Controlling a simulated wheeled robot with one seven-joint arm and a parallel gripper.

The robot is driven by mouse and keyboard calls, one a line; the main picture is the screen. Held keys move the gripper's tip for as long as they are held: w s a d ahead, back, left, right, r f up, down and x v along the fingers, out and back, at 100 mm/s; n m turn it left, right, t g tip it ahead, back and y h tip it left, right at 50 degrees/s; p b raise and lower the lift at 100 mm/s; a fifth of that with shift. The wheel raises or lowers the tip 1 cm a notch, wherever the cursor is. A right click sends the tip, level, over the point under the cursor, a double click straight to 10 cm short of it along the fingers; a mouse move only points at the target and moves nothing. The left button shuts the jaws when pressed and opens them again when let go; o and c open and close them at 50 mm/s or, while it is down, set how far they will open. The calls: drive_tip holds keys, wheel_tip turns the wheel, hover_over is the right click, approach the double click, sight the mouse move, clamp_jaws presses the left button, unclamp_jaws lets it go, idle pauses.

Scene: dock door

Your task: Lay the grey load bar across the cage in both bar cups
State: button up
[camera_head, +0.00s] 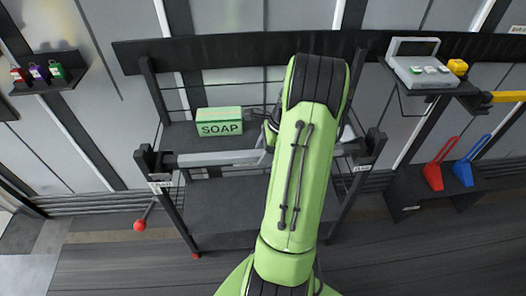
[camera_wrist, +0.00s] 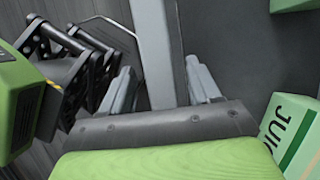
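The grey load bar (camera_head: 215,159) spans the front of the cage (camera_head: 187,215). Its left end is at the left bar cup (camera_head: 148,162); its right end shows by the right bar cup (camera_head: 375,146). I cannot tell how deep either end sits. My arm hides the bar's middle. In the wrist view the bar (camera_wrist: 157,55) runs between the two fingers of my gripper (camera_wrist: 162,80). The fingers stand on either side with narrow gaps, so the gripper looks open around the bar. In the head view the gripper is mostly hidden behind my arm.
A green soap box (camera_head: 219,121) stands in the cage behind the bar. A juice box (camera_wrist: 290,130) is close to the gripper's right. A small shelf (camera_head: 45,85) holds padlocks at left; another shelf (camera_head: 425,75) and a bench (camera_head: 405,195) with red and blue items are at right.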

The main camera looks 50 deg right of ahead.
drive_tip(key=p+v, duration=0.5)
drive_tip(key=v, duration=0.7)
drive_tip(key=w+a+r+n+h, duration=0.1)
drive_tip(key=w+a+r+n, duration=0.5)
drive_tip(key=a, duration=0.3)
drive_tip(key=a+r+n+h, duration=0.1)
drive_tip(key=a+r+n, duration=0.25)
drive_tip(key=a, duration=0.25)
drive_tip(key=a+r+n, duration=0.2)
drive_tip(key=a+n, duration=0.2)
drive_tip(key=a, duration=0.3)
drive_tip(key=s+a+n+t, duration=0.2)
drive_tip(key=s+a+n, duration=0.9)
drive_tip(key=n, duration=0.3)
drive_tip(key=shift+s+a+r+h, duration=0.15)
drive_tip(key=shift+a+r+h, duration=0.1)
drive_tip(key=shift+r+h, duration=0.15)
